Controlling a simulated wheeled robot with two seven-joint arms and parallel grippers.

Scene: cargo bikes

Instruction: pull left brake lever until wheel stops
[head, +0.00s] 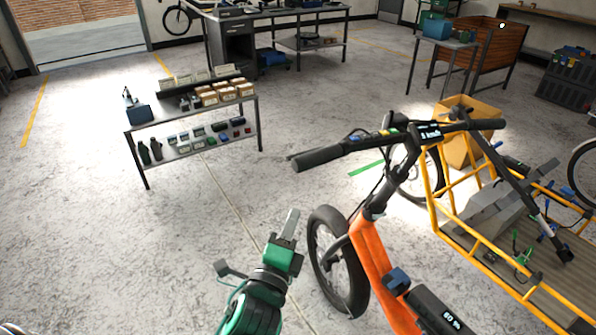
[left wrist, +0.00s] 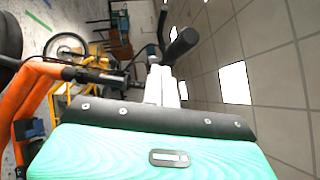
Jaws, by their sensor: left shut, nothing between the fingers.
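The orange cargo bike's handlebar carries a black left grip (head: 320,157) and a small display (head: 430,132) that appears to read about 5 km/h. A thin dark left brake lever (head: 297,155) runs close beside the grip, partly hidden by it. My left gripper (head: 292,214) is shut and empty, below and left of the grip, apart from it. In the left wrist view its pale fingers (left wrist: 162,85) are together, with the black grip (left wrist: 183,42) beyond them. A black-tyred wheel (head: 335,262) stands next to the orange frame (head: 374,265); its spin cannot be told. My right gripper is not in view.
A yellow cargo frame (head: 478,250) with a wooden bed fills the right side. A low shelf table (head: 195,120) with boxes and bottles stands at the left. A cardboard box (head: 466,150) is behind the handlebar. The floor left of the bike is clear.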

